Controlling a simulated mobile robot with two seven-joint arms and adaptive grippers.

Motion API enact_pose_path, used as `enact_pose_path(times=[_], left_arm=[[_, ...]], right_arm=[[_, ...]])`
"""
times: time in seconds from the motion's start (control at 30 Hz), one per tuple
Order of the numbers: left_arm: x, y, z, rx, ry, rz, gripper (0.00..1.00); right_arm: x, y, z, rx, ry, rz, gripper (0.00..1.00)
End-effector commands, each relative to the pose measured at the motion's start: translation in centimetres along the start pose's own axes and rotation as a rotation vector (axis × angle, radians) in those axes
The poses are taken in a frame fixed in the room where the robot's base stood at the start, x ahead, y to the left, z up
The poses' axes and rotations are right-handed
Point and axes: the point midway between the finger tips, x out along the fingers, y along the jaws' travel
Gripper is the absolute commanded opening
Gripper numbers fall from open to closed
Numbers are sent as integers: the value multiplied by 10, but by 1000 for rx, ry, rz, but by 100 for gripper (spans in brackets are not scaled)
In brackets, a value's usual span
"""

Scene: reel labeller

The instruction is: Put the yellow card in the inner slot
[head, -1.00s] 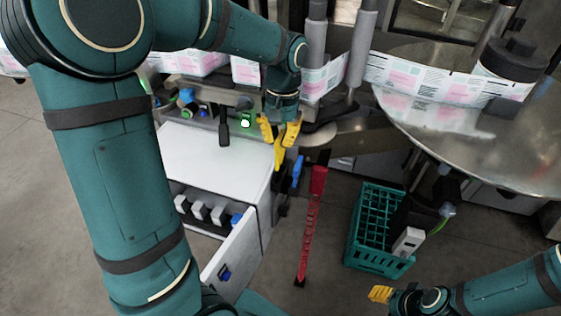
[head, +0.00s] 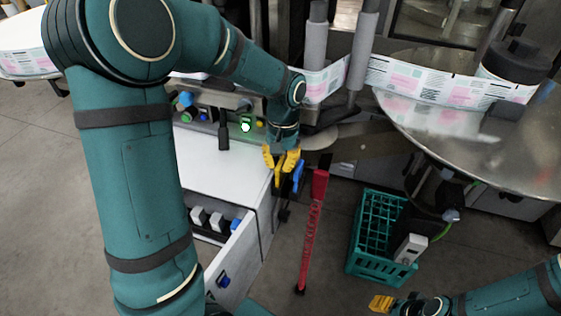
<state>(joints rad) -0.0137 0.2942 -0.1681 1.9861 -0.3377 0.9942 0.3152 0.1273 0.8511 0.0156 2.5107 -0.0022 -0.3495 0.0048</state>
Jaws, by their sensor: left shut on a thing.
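My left gripper (head: 280,168) has yellow fingers and hangs pointing down at the right edge of the white cabinet's top. It is shut on a thin yellow piece that looks like the yellow card (head: 277,181). The fingers, of nearly the same colour, hide most of it. A blue piece (head: 298,176) stands just right of the fingertips; I cannot tell whether they touch. The inner slot cannot be made out from here. My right gripper (head: 381,303) shows yellow fingertips at the bottom, apart from everything, and its opening is unclear.
The white cabinet (head: 215,165) has an open drawer (head: 235,265) with white and blue items. A red perforated bar (head: 311,235) rises right of it. A teal crate (head: 375,272) stands on the floor. A round metal table (head: 480,140) and a printed label web (head: 440,82) fill the right.

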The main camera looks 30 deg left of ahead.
Motion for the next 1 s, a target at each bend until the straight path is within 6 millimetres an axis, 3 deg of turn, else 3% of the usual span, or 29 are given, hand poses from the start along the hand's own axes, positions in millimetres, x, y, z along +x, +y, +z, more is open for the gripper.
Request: enact_pose_path(times=[0.03,0.07,0.47,0.57,1.0], left_arm=[[3,0,0,0,-1,0,0],[2,0,0,0,-1,0,18],[-4,0,0,0,0,0,18],[-15,0,0,0,1,0,18],[-100,0,0,0,1,0,18]], right_arm=[[2,1,0,0,1,0,47],[1,0,0,0,1,0,47],[-2,-1,0,0,0,0,47],[-5,-2,0,0,-1,0,47],[-23,-8,-4,4,7,1,47]])
